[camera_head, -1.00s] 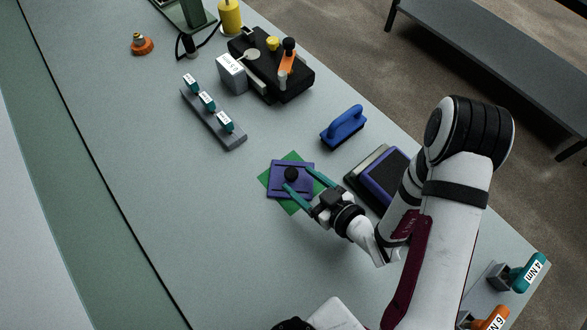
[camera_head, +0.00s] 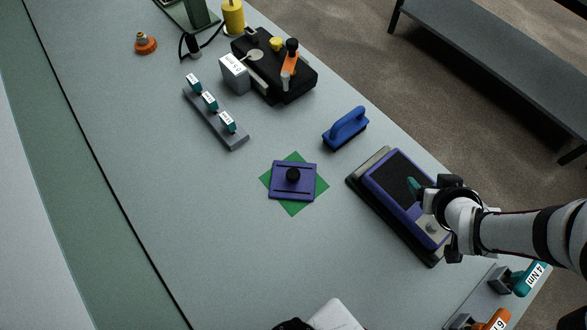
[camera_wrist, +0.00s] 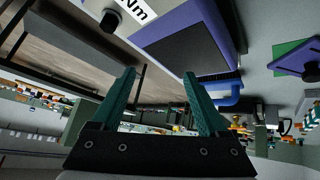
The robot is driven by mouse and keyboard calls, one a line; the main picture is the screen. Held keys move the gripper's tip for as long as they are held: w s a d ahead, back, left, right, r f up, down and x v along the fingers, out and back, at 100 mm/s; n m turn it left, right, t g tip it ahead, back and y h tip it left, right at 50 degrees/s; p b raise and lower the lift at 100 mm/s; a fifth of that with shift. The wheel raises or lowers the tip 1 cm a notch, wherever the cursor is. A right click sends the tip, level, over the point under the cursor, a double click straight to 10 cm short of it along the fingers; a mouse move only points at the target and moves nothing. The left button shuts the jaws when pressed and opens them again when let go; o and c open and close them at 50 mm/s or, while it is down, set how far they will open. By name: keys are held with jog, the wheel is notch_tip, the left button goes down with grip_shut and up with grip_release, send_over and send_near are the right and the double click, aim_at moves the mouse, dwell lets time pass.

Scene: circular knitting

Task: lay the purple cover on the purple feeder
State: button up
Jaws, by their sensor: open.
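A purple square plate with a black round knob (camera_head: 293,175), which looks like the purple cover, lies on a green square (camera_head: 294,209), turned at an angle to it. The plate also shows at the right edge of the wrist view (camera_wrist: 294,60). My gripper (camera_head: 415,188) is over or beside this device, well apart from the plate. In the wrist view its teal fingers (camera_wrist: 160,75) are spread and empty.
A blue-handled brush (camera_head: 346,126) stands behind the device. A grey rack with several teal labelled pieces (camera_head: 215,118) and a black machine (camera_head: 285,75) are farther back. Teal and orange Nm tools (camera_head: 525,278) lie at the front right. The table left of the plate is clear.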

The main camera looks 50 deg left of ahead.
jog(key=d+r+m+h, duration=0.1)
jog(key=d, duration=0.1)
jog(key=d+r+m+h, duration=0.1)
jog(key=d, duration=0.1)
jog(key=s+d+r+m+h, duration=0.1)
jog(key=d, duration=0.2)
jog(key=shift+m, duration=0.3)
jog(key=s+d+r+m+g+h, duration=0.2)
jog(key=s+d+r+m, duration=0.15)
jog(key=s+d, duration=0.25)
jog(key=s+a+r+m+g+y, duration=0.1)
jog(key=s+r+m+g, duration=0.15)
jog(key=s, duration=0.35)
jog(key=s+r+m+g+y, duration=0.1)
jog(key=s+m+g, duration=0.1)
jog(key=s+m, duration=0.35)
jog(key=n+h, duration=0.1)
jog(key=n, duration=2.3)
send_over(293, 173)
notch_tip(293, 173, down, 4)
notch_tip(293, 173, down, 14)
jog(key=shift+r, duration=0.1)
grip_shut()
